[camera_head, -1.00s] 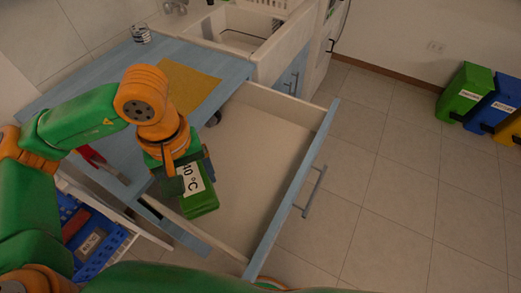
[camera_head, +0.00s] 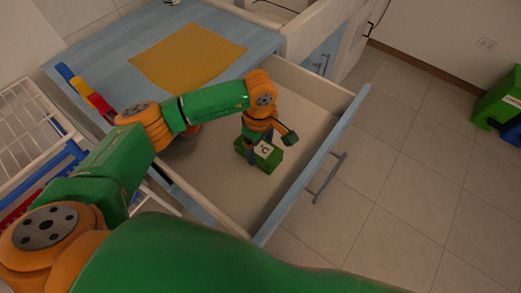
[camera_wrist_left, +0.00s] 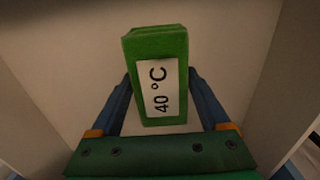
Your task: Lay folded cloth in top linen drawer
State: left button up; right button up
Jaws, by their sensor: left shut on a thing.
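The folded cloth (camera_head: 270,163) is a green block with a white label; in the left wrist view the cloth (camera_wrist_left: 179,50) shows its label reading "40 °C". My left gripper (camera_head: 264,148) is shut on the cloth, inside the open drawer (camera_head: 228,192). In the left wrist view the blue fingers of the left gripper (camera_wrist_left: 160,80) flank the cloth on both sides. The pale drawer floor is bare around the cloth. I cannot tell whether the cloth touches the floor. My right gripper is not in view.
The blue drawer front (camera_head: 310,165) with its grey handle (camera_head: 329,178) stands to the right. A yellow mat (camera_head: 188,56) lies on the blue counter (camera_head: 110,72) above. A white wire rack (camera_head: 30,105) is at the left. A green bin (camera_head: 498,100) stands at far right.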

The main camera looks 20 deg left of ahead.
aim_at(261, 154)
pick_arm(q)
notch_tip(261, 154, down, 3)
jog(key=shift+w+d+r+p, duration=0.1)
jog(key=shift+p, duration=0.4)
jog(key=shift+f, duration=0.5)
jog(key=o, duration=1.3)
jog(key=shift+r, duration=0.2)
notch_tip(261, 154, up, 11)
jog(key=shift+r+b, duration=0.2)
jog(key=shift+b, duration=0.65)
jog(key=shift+r, duration=0.25)
jog(key=shift+r, duration=0.1)
